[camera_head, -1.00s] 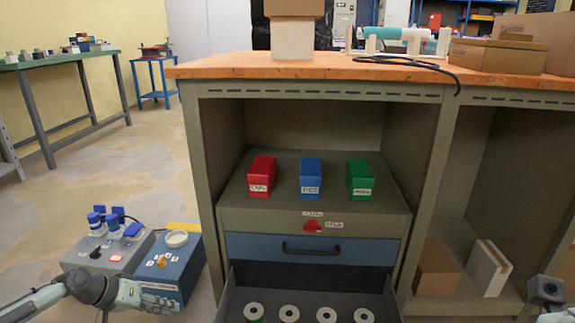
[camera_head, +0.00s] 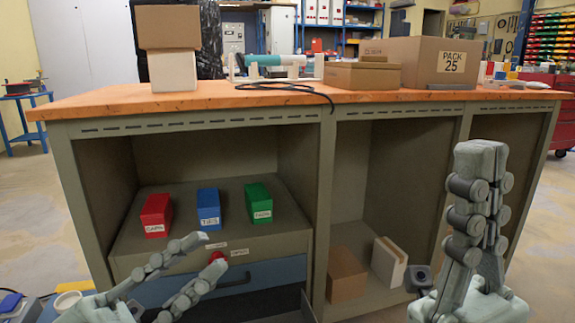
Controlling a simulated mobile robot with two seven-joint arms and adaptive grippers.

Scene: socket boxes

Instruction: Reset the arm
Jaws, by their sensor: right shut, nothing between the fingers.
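A red box (camera_head: 156,213), a blue box (camera_head: 208,208) and a green box (camera_head: 259,202) stand apart on the cabinet shelf, clear of both grippers.
The orange bench top (camera_head: 110,98) carries stacked cartons (camera_head: 173,71), a large carton (camera_head: 452,62) and a black cable. A brown carton (camera_head: 346,277) and a white-fronted block (camera_head: 388,262) stand in the lower compartment.

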